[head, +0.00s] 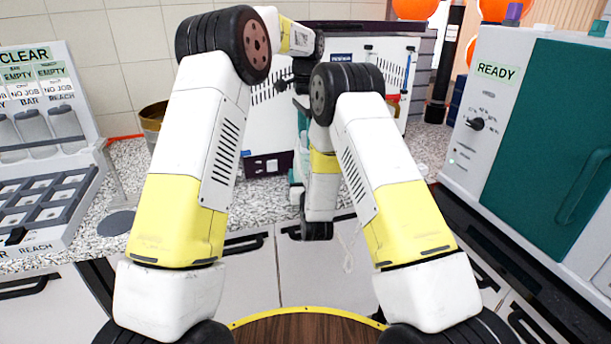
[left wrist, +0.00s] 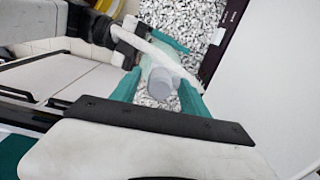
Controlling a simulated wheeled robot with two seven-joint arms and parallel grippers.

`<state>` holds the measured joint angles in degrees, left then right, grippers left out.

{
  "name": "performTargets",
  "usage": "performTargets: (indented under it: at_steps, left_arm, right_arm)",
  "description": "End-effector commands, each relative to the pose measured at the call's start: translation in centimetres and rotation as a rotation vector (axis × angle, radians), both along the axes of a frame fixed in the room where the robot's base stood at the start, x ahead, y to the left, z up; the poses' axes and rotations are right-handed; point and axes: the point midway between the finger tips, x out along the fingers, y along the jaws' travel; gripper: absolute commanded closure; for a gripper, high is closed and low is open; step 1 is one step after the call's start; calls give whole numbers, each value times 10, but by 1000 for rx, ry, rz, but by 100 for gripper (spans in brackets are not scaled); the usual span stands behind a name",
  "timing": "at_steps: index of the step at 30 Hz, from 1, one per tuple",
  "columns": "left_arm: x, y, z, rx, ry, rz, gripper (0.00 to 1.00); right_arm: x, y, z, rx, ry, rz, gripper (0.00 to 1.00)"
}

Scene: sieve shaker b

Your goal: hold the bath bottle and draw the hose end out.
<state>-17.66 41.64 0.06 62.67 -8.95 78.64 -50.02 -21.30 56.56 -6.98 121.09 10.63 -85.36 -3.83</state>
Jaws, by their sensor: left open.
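My left gripper (head: 303,118) hangs beyond my arms at the middle of the head view, partly covered by my right arm. In the left wrist view its two teal fingers (left wrist: 160,92) stand apart, one on each side of a pale grey round cap (left wrist: 160,82), which seems to top the bath bottle. Whether the fingers touch it, I cannot tell. A pale, hose-like band (left wrist: 158,52) curves beside the cap; its end is not clear. A thin clear loop (head: 347,250) hangs by the counter front.
A speckled counter (head: 270,195) runs behind my arms. A rack with jars (head: 35,125) and a tray (head: 45,205) stand at left. A white panelled unit (head: 265,110) is behind. A teal-doored cabinet marked READY (head: 545,140) closes off the right.

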Motion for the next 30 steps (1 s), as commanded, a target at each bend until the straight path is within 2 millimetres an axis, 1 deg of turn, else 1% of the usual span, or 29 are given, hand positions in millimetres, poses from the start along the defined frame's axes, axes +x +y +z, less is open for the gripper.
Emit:
performTargets:
  at_steps: [16,24,30]
  left_arm:
    - [0,0,0,0,0,0,47]
    - [0,0,0,0,0,0,100]
    - [0,0,0,0,0,0,100]
  right_arm:
    - [0,0,0,0,0,0,100]
    - [0,0,0,0,0,0,100]
    - [0,0,0,0,0,0,100]
